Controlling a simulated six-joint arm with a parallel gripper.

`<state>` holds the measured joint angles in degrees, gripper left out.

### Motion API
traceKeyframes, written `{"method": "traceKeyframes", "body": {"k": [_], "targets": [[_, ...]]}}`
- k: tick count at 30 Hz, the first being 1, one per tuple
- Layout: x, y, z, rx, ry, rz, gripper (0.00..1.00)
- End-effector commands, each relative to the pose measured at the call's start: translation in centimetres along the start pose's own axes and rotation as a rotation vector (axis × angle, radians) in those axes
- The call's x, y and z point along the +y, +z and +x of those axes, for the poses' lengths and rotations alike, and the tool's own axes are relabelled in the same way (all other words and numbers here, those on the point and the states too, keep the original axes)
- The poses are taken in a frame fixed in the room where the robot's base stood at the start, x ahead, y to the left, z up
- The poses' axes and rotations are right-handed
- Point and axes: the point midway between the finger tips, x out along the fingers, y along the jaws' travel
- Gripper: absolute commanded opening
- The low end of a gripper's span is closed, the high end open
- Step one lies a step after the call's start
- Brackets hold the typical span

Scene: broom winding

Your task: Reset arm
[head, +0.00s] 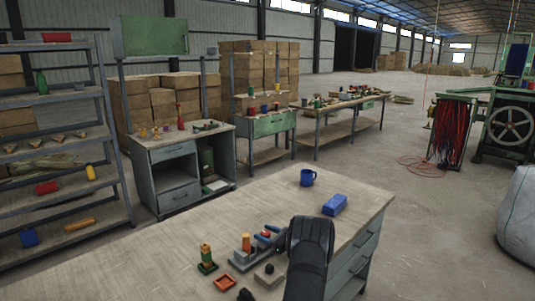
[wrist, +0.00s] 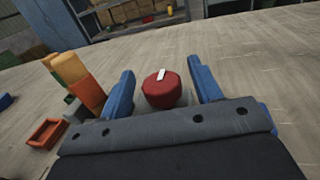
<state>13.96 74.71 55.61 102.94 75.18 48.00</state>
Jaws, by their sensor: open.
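My gripper (wrist: 160,72) is open, its two blue fingers spread apart in the wrist view. A red round knob-like piece (wrist: 162,92) with a white mark shows between the fingers, with a gap on each side. It appears to sit on a grey block. In the head view my dark arm reaches over the workbench (head: 130,262), and my gripper (head: 266,237) is low over a grey fixture (head: 243,262). The height between fingers and bench is hard to judge.
An orange and yellow stack (wrist: 80,80) and an orange tray (wrist: 46,133) stand close left of the fingers. A blue mug (head: 307,177) and blue box (head: 335,205) are farther back on the bench. The bench's left part is clear.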

Motion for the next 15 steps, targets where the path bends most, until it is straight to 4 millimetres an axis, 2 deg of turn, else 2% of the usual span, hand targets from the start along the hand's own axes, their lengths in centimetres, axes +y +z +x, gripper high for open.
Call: {"method": "traceKeyframes", "body": {"k": [15], "targets": [[-0.1, 0.0, -10.5, 0.0, -0.01, 0.001, 0.58]]}}
